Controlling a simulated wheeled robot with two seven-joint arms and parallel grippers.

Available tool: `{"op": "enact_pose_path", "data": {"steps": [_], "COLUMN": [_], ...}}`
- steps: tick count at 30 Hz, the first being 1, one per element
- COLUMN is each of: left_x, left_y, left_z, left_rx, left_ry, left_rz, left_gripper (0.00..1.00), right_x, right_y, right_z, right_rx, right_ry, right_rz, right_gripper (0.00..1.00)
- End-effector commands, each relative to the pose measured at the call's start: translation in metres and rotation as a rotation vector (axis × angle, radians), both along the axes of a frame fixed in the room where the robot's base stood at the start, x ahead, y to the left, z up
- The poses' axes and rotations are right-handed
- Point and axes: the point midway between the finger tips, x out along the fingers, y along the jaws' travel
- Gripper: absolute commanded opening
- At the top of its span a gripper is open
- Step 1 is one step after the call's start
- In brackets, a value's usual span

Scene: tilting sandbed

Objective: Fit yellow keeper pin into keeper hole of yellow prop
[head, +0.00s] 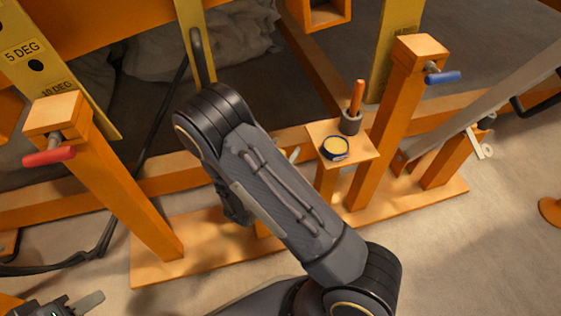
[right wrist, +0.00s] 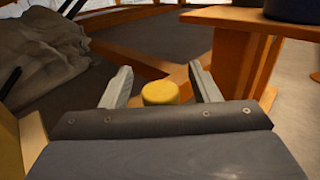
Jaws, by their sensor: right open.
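In the right wrist view, a short yellow cylinder with a flat round top (right wrist: 160,93), which may be the keeper pin, shows between the fingers of my right gripper (right wrist: 162,78). The fingers are spread, with a gap on each side of it. In the head view my right arm covers that spot, and only a sliver of a finger shows beside it. My left gripper (head: 88,302) is at the bottom left edge of the head view, partly cut off.
A small orange shelf (head: 362,157) holds a blue-rimmed round item with a yellow top (head: 335,148) and a grey cup with an orange stick (head: 352,112). Orange posts carry a red handle (head: 48,156) and a blue handle (head: 443,77). A marked yellow bar (head: 45,65) stands left.

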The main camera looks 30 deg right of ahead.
Motion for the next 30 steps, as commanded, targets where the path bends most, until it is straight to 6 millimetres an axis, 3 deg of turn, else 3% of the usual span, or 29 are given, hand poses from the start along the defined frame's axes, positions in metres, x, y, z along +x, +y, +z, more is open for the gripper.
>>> {"op": "enact_pose_path", "data": {"steps": [9, 20, 26, 30], "left_x": [0.000, 0.000, 0.000, 0.000], "left_y": [0.000, 0.000, 0.000, 0.000], "left_z": [-0.001, -0.001, -0.001, 0.006], "left_rx": [0.000, 0.000, 0.000, 0.000], "left_ry": [0.000, 0.000, 0.000, 0.000], "left_rz": [0.000, 0.000, 0.000, 0.000], "left_gripper": [0.36, 0.36, 0.36, 0.36], "right_x": [0.003, 0.003, 0.003, 0.003], "right_y": [-0.005, -0.005, -0.005, -0.004], "right_z": [0.000, 0.000, 0.001, 0.013], "right_rx": [0.000, 0.001, 0.001, 0.001], "right_ry": [0.001, 0.001, 0.001, -0.002], "right_rz": [0.001, 0.001, 0.001, 0.001], "right_gripper": [0.55, 0.07, 0.06, 0.06]}}
